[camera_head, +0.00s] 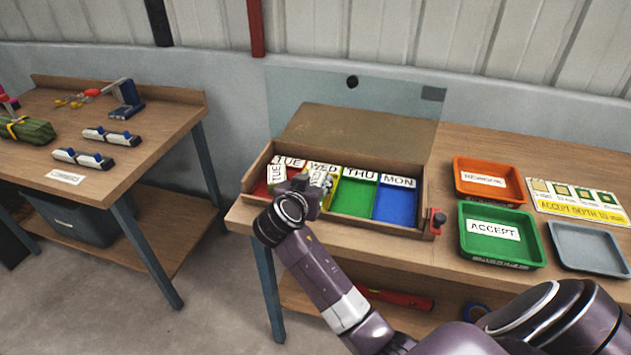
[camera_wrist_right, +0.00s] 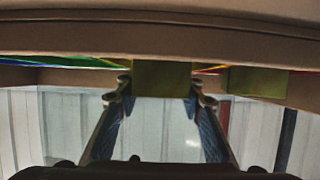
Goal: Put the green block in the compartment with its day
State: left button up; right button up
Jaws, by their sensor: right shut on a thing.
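A wooden box (camera_head: 432,205) has side-by-side compartments: red labelled TUE, yellow labelled WED, green labelled THU (camera_head: 354,197) and blue labelled MON (camera_head: 395,204). My right gripper (camera_head: 312,186) is over the yellow WED compartment. In the right wrist view its fingers (camera_wrist_right: 160,100) are shut on an olive-green block (camera_wrist_right: 160,74), with yellow beside it. In the head view the gripper mostly hides this block, and I cannot read its day or tell whether it touches the floor. A second block marked TUE (camera_head: 277,176) stands in the red compartment; it also shows in the wrist view (camera_wrist_right: 258,82). My left gripper is not in view.
A clear panel (camera_head: 300,95) stands behind the box. To its right are an orange tray (camera_head: 515,195), a green ACCEPT tray (camera_head: 535,255) and a grey tray (camera_head: 590,248). A small red clamp-like part (camera_head: 437,220) sits at the box's right end. Another table (camera_head: 130,165) stands left.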

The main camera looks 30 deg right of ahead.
jog(key=shift+f, duration=0.2)
jog(key=o, duration=0.9)
jog(key=b+v, duration=0.1)
jog(key=v, duration=1.1)
jog(key=shift+s, duration=0.1)
